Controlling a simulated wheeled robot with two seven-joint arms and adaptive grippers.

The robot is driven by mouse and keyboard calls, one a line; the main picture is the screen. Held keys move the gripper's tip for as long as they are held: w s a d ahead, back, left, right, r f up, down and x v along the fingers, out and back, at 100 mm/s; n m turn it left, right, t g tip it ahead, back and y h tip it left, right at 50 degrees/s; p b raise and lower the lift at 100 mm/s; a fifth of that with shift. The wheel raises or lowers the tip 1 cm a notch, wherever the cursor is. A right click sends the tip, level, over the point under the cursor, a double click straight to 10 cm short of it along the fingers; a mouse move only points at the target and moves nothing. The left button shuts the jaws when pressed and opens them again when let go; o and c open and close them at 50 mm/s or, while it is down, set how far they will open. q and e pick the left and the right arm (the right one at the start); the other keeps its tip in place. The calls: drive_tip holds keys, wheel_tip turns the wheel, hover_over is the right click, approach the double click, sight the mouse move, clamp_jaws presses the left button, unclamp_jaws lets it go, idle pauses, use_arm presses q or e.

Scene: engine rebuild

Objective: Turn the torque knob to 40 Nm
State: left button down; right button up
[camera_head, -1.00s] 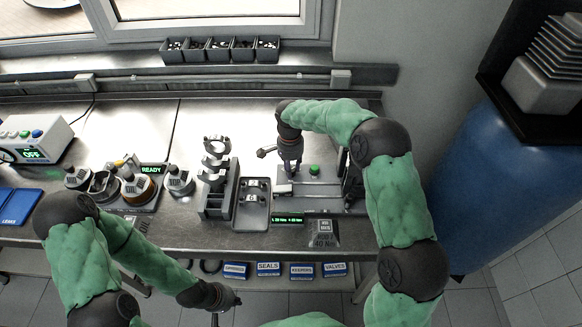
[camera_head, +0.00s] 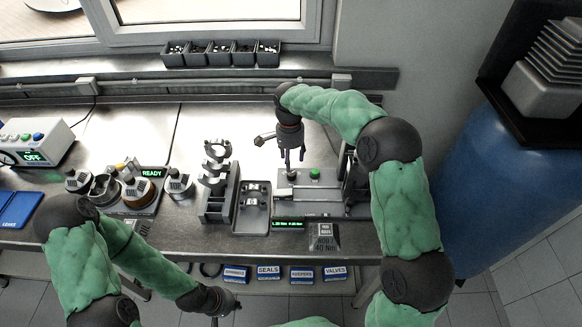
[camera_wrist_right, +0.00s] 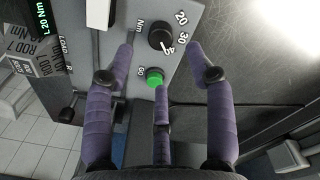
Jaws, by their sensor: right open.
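The black torque knob (camera_wrist_right: 158,36) sits on a grey panel in the right wrist view, with 20 and 30 printed beside it. A white mark shows at its lower right; its exact setting is hard to read. The green GO button (camera_wrist_right: 154,77) is beside the knob and also shows in the head view (camera_head: 314,173). My right gripper (camera_wrist_right: 160,48) is open, with its fingers spread around the knob in the picture and no clear contact. In the head view it points down over the panel (camera_head: 294,165). My left gripper (camera_head: 228,306) hangs at the bench's front edge; its jaws are unclear.
A lit display (camera_head: 288,223) and a 40 Nm rod card (camera_head: 324,238) lie in front of the device. A grey tray (camera_head: 253,213) and an upright holder (camera_head: 217,190) stand left of it. Pistons (camera_head: 138,188) are further left. The back of the bench is clear.

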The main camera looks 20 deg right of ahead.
sight(291, 173)
drive_tip(key=shift+r, duration=2.65)
